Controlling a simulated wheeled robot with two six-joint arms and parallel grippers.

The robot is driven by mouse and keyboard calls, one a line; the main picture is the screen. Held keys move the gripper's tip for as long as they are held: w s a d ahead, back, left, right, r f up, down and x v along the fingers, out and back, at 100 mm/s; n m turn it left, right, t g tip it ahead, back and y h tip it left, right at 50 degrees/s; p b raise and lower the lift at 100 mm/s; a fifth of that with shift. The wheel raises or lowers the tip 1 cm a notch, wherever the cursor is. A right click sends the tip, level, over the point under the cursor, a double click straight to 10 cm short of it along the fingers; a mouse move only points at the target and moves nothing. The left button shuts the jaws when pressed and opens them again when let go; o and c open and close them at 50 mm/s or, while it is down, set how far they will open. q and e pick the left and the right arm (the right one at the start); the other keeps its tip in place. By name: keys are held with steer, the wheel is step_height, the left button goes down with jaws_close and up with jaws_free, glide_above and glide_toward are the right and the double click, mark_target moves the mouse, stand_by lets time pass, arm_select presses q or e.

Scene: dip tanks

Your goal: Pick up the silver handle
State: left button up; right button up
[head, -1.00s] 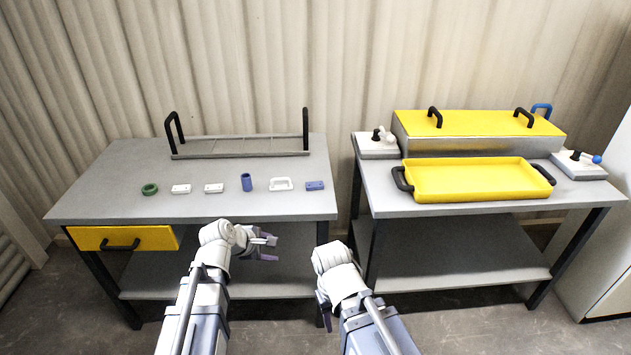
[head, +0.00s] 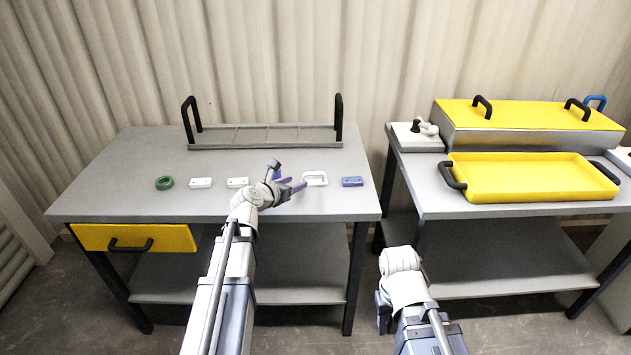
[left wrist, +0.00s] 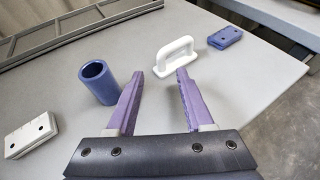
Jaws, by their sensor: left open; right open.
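The handle (head: 316,178) looks white or pale silver and lies on the left table. In the left wrist view it is a raised grip on a flat base (left wrist: 178,56), just beyond the fingertips. My left gripper (head: 294,183) is open and empty over the table, left of the handle; its purple fingers also show in the left wrist view (left wrist: 160,75). They point at the handle but are not around it. My right gripper (head: 383,312) hangs low in front of the gap between the tables, mostly hidden by its own wrist.
A blue tube (left wrist: 98,82) stands close to the left finger. A blue block (head: 352,181) lies right of the handle. White blocks (head: 201,183) and a green ring (head: 164,183) lie left. A grey rack (head: 265,138) stands behind. A yellow tray (head: 530,180) is on the right table.

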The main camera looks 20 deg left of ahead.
mark_target(304, 179)
arm_select(q)
steer(key=shift+b+x, duration=0.9)
steer(key=shift+x, duration=1.75)
steer(key=shift+s+d+r, duration=0.1)
jaws_close()
